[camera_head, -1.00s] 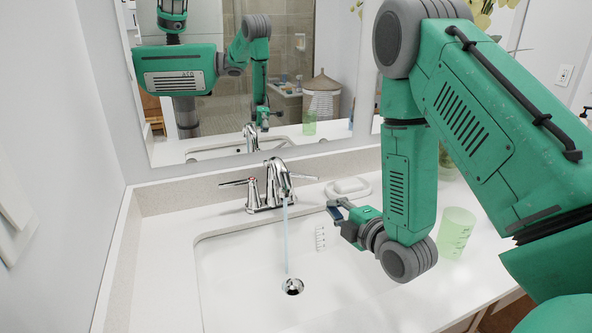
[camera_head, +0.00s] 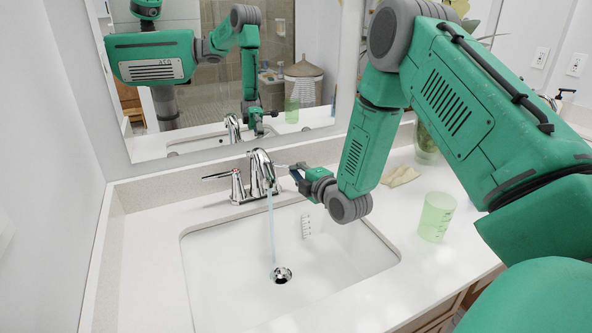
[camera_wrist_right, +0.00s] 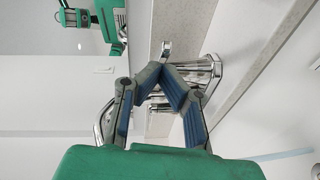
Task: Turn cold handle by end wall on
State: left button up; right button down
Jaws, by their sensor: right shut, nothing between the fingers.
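The chrome faucet (camera_head: 262,172) stands behind the sink, with one lever handle on each side. The left handle (camera_head: 216,176) points left toward the end wall; in the earlier view it bears a red mark. The right handle (camera_head: 283,165) is largely hidden behind my right gripper (camera_head: 293,174). A thin water stream (camera_head: 271,225) runs from the spout to the drain. My right gripper is shut and empty, its tips close to the right handle; contact is unclear. In the right wrist view, the shut fingertips (camera_wrist_right: 168,68) are in front of chrome faucet parts (camera_wrist_right: 205,75). My left gripper is not seen.
The white sink basin (camera_head: 225,265) lies below the faucet. A green translucent cup (camera_head: 436,216) stands on the counter at right, with a beige cloth-like item (camera_head: 400,177) behind it. The mirror (camera_head: 290,130) rises behind. The left end wall (camera_head: 45,170) is near; the left counter is clear.

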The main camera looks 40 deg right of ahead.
jog(key=shift+w, duration=0.2)
jog(key=shift+a+r, duration=0.15)
jog(key=shift+a, duration=0.15)
jog(key=shift+w+d+f, duration=0.15)
jog(key=shift+w+d, duration=0.05)
jog(key=shift+d, duration=0.4)
jog(key=shift+w+d+f, duration=0.1)
jog(key=shift+w+d, duration=0.1)
jog(key=shift+d, duration=0.4)
jog(key=shift+a, duration=0.25)
